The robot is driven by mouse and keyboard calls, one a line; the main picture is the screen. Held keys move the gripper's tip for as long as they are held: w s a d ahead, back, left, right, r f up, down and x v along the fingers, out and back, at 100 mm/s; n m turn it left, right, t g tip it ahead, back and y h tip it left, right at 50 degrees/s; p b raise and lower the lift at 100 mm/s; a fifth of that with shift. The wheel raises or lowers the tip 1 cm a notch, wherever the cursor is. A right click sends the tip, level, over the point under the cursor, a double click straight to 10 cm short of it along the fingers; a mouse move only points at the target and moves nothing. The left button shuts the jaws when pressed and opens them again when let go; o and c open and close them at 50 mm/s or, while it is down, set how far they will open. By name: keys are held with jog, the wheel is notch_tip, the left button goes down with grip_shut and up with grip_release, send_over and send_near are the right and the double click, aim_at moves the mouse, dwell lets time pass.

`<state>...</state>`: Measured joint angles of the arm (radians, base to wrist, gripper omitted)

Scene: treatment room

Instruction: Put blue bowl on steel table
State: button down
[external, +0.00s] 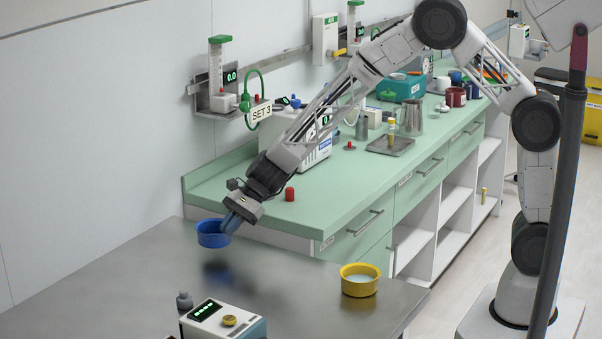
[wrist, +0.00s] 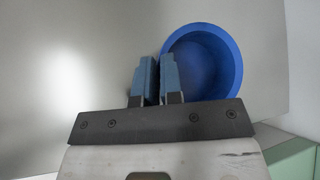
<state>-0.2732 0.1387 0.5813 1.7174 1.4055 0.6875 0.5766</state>
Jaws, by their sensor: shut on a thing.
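The blue bowl (external: 212,236) is held in the air above the far left part of the steel table (external: 150,275), with a dark blurred reflection on the metal below it. My gripper (external: 229,222) is shut on the bowl's right rim in the external view. In the wrist view, my gripper's two blue-grey fingers (wrist: 157,75) pinch the left side of the round blue bowl (wrist: 210,62). The bowl looks roughly upright, and its inside appears empty in the wrist view. The steel table (wrist: 70,70) shows as a grey surface there.
A yellow bowl (external: 359,280) with pale contents stands at the steel table's right. A white device (external: 222,322) and a small grey bottle (external: 184,301) are at its front. The green counter (external: 330,195) behind holds a red cap (external: 290,194) and lab devices. The table's middle is clear.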

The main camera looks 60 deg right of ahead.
jog(key=shift+f, duration=1.75)
jog(key=shift+f, duration=0.1)
jog(key=c, duration=1.3)
grip_release()
jog(key=shift+v, duration=6.1)
jog(key=shift+a, duration=0.1)
